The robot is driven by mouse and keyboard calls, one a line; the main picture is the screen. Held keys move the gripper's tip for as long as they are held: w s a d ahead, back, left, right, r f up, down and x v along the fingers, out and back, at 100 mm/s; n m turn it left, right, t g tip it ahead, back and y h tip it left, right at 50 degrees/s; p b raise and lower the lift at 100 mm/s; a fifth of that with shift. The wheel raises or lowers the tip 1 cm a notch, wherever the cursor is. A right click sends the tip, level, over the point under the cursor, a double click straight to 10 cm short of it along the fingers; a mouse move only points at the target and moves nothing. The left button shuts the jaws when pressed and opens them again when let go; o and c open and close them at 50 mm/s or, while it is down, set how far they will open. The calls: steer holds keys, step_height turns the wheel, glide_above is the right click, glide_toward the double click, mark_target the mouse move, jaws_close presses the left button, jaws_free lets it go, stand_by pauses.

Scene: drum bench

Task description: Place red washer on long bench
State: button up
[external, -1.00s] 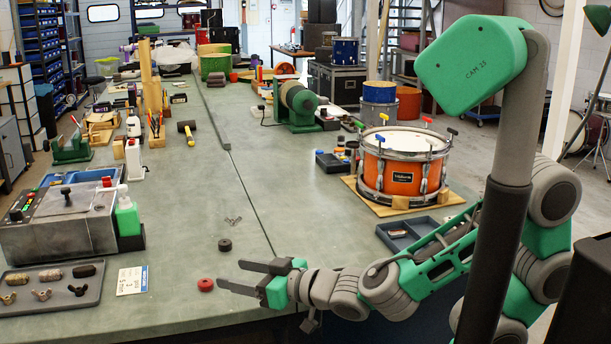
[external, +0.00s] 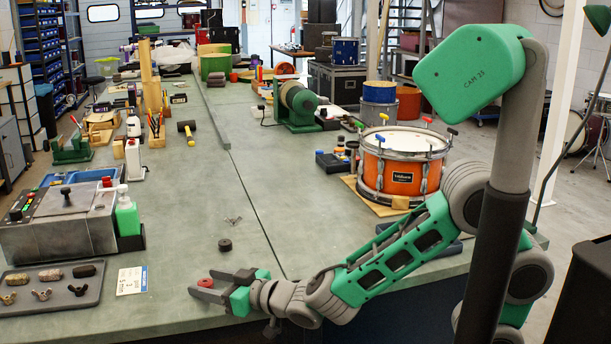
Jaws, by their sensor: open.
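The red washer (external: 206,282) is a small dark-red ring near the front edge of the long bench (external: 190,230). My gripper (external: 203,284) is open, low over the bench, with its two grey fingers pointing left. The washer shows between the fingertips, and the near finger hides its lower edge. I cannot tell whether the fingers touch it or how far they are above the bench top.
A black washer (external: 225,245) lies just behind my gripper. To the left are a card (external: 132,281), a grey parts tray (external: 55,290) and a green bottle (external: 126,215). An orange drum (external: 400,175) stands at the right.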

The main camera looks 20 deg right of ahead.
jaws_close()
stand_by(0.6)
